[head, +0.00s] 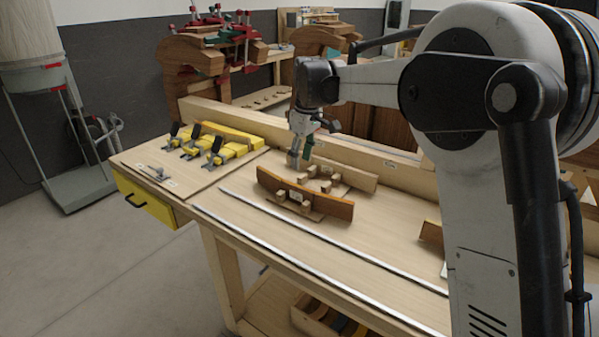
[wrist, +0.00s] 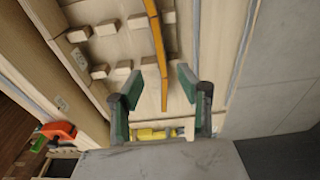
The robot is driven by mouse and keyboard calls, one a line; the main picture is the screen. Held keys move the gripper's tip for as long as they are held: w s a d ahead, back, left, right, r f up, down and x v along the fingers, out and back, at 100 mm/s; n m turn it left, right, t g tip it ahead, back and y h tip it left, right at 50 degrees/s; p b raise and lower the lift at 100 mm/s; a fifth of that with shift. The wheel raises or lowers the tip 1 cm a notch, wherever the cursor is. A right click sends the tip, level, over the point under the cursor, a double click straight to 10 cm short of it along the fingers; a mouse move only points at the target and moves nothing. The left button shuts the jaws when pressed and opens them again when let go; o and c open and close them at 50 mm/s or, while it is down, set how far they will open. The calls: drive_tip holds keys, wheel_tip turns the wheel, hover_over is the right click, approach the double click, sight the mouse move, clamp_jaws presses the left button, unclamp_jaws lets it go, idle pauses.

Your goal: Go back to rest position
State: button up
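My gripper (head: 299,160) is at the end of my arm, low over the workbench, by the back left of the chair form. The wrist view shows its two green-padded fingers (wrist: 155,74) spread apart, with no object clamped between the pads. A thin curved orange-brown wood strip (head: 305,197) stands on edge along the front of the form's small wooden blocks (head: 322,178). The strip also shows in the wrist view (wrist: 155,45), beyond the gap between the fingers. I cannot tell the exact height of the fingertips above the bench.
Yellow clamps (head: 212,146) lie on a board at the bench's left. A raised wooden rail (head: 345,148) runs along the back, behind my gripper. Metal strips (head: 300,235) run along the bench front. A large wooden form with red clamps (head: 205,50) stands behind.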

drive_tip(key=s+d+r+m+t, duration=0.2)
drive_tip(key=s+d+r+m, duration=0.15)
drive_tip(key=s+d, duration=0.5)
drive_tip(key=s+d+r+m+t, duration=0.15)
drive_tip(key=s+d+r, duration=0.3)
drive_tip(key=s, duration=0.65)
drive_tip(key=s+d+f+m+t, duration=0.1)
drive_tip(key=s+d+f+m, duration=0.1)
drive_tip(key=s, duration=0.4)
drive_tip(key=s+d+f+m+t+b, duration=0.1)
drive_tip(key=s+d+f+m, duration=0.1)
drive_tip(key=s+f, duration=0.3)
drive_tip(key=s+d+f+m+t+h, duration=0.1)
drive_tip(key=s+d+f+m, duration=0.1)
drive_tip(key=s, duration=0.7)
drive_tip(key=shift+s+d+f, duration=0.15)
drive_tip(key=shift+d+f, duration=0.7)
drive_tip(key=shift+d, duration=0.3)
